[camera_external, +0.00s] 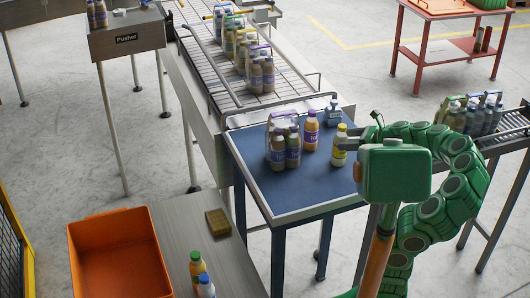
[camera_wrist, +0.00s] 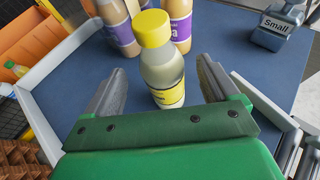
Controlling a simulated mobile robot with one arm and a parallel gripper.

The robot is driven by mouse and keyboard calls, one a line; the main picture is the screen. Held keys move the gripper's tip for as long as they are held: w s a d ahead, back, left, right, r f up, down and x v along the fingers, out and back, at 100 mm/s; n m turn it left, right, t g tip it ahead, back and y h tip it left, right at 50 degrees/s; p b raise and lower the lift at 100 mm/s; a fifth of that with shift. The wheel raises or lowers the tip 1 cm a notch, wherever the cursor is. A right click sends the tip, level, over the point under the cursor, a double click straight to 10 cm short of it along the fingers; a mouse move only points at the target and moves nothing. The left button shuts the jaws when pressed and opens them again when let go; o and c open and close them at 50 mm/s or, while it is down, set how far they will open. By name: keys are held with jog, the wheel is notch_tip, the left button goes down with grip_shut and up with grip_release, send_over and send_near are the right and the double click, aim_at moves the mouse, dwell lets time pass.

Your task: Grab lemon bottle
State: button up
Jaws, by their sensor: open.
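The lemon bottle (camera_external: 339,146) has a yellow cap, a pale body and a yellow label. It stands upright on the blue table (camera_external: 295,190), near its right edge. In the wrist view the lemon bottle (camera_wrist: 161,62) stands between and just ahead of my fingers. My gripper (camera_external: 347,138) is at the right of the bottle in the external view. In the wrist view my gripper (camera_wrist: 160,92) is open, with one finger on each side of the bottle. I see a gap beside each finger, and nothing is held.
A dark jug (camera_wrist: 284,24) labelled "Small" stands behind at the right. An orange bin (camera_external: 118,243) is at lower left. The front of the blue table is clear.

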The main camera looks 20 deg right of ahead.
aim_at(335, 141)
jog(key=shift+f+x, duration=0.15)
jog(key=shift+x, duration=1.3)
jog(key=shift+f+x, duration=0.1)
jog(key=shift+x, duration=1.3)
jog(key=shift+d, duration=0.15)
jog(key=shift+c, duration=0.2)
jog(key=c, duration=1.2)
